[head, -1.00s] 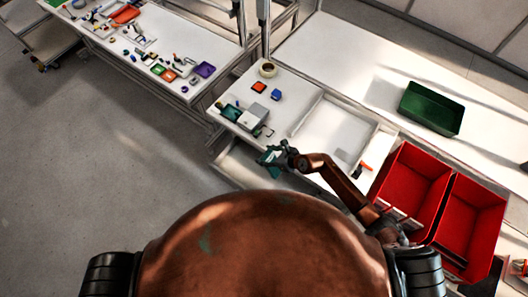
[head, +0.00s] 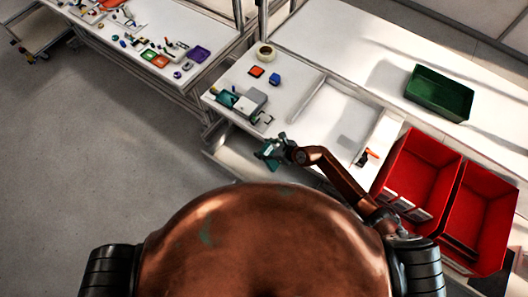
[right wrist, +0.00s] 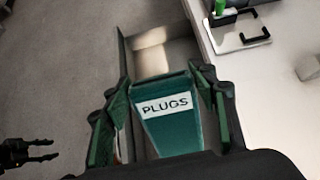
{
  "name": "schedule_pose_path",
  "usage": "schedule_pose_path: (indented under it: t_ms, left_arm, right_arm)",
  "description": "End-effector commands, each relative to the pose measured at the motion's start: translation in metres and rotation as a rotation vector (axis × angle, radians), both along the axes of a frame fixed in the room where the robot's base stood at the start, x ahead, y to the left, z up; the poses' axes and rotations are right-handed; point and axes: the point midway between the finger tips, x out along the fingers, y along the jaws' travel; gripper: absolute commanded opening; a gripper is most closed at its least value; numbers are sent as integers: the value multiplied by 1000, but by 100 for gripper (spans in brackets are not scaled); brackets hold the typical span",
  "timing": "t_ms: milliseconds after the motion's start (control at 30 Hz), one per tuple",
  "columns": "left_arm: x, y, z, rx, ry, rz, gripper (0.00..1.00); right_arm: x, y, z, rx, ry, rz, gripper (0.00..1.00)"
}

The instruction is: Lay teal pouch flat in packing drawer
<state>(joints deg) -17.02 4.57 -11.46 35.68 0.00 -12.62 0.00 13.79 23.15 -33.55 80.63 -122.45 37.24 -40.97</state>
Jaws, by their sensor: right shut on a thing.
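The teal pouch (right wrist: 168,125), with a white label reading PLUGS, is held between the fingers of my right gripper (right wrist: 165,108). In the head view the pouch (head: 267,151) is small and partly hidden by the gripper (head: 274,147). The packing drawer (head: 226,156) is pulled out under the bench's front edge. The pouch is above the drawer's right part; the gap beneath it cannot be judged. In the right wrist view the drawer's pale inside (right wrist: 153,58) shows beyond the pouch. A black gripper, seemingly my left (right wrist: 28,152), shows at that view's left edge, its fingers apart and empty.
The bench top above the drawer holds a grey box (head: 251,101), a tape roll (head: 264,52) and small coloured blocks. Red bins (head: 416,180) stand at right, and a green tray (head: 440,93) lies behind them.

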Motion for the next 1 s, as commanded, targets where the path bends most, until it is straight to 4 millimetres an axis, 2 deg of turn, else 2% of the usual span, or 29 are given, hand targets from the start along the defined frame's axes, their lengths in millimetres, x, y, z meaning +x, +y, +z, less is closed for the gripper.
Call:
schedule_pose_path:
  t_ms: [33, 133, 467, 633, 1000]
  left_arm:
    - [1, 0, -7, 0, -2, 0, 40]
    - [1, 0, -8, 0, -2, 0, 40]
    - [-2, 0, -7, 0, 3, 0, 40]
    - [-5, 0, 1, 1, 6, 1, 40]
    - [-6, 1, -34, 1, 8, 1, 40]
  right_arm:
    - [1, 0, -6, 0, -1, -1, 15]
    - [1, 0, -8, 1, -2, -1, 15]
    - [1, -1, -6, 0, -2, -2, 15]
    - [-1, -3, -4, -8, 3, -3, 15]
    - [-1, -2, -44, -6, 3, -3, 15]
